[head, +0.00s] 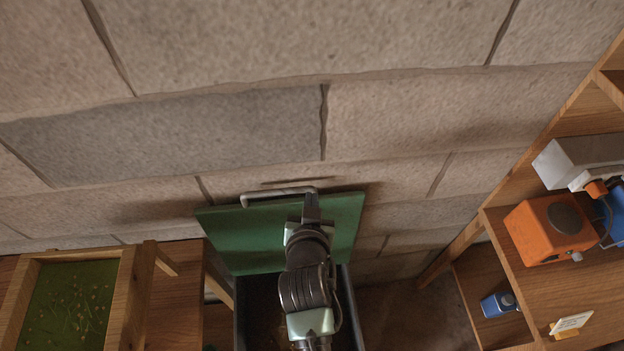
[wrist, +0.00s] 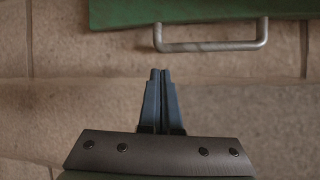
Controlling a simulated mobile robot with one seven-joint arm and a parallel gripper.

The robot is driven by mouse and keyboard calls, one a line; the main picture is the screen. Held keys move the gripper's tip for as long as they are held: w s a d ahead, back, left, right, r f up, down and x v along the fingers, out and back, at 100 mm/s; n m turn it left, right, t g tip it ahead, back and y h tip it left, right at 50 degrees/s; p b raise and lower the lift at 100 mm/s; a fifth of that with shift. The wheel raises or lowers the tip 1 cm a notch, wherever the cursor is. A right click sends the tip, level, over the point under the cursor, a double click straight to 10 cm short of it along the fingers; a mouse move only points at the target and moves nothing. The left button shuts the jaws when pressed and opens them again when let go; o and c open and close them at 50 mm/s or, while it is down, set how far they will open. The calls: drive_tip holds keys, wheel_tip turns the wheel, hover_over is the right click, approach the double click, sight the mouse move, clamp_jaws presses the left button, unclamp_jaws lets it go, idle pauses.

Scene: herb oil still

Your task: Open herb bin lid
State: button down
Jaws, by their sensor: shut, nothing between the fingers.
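The herb bin lid (head: 250,240) is a green panel that stands raised against the block wall in the head view, with the dark bin (head: 262,310) open below it. A grey bar handle (head: 278,192) runs along the lid's top edge. My gripper (head: 311,200) is in front of the lid near the right end of the handle. In the wrist view the lid (wrist: 180,10) and handle (wrist: 212,46) are at the top. My gripper (wrist: 161,72) is shut and empty there, with its fingertips apart from the handle in the picture. My arm hides part of the lid and bin.
A wooden tray with a green bed (head: 70,305) stands at the left. Wooden shelves at the right hold an orange device (head: 545,232) and a blue container (head: 498,304). The stone block wall (head: 420,110) is close behind the lid.

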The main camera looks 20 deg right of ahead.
sight(313, 177)
drive_tip(key=shift+p+x, duration=0.5)
drive_tip(key=shift+x, duration=3.4)
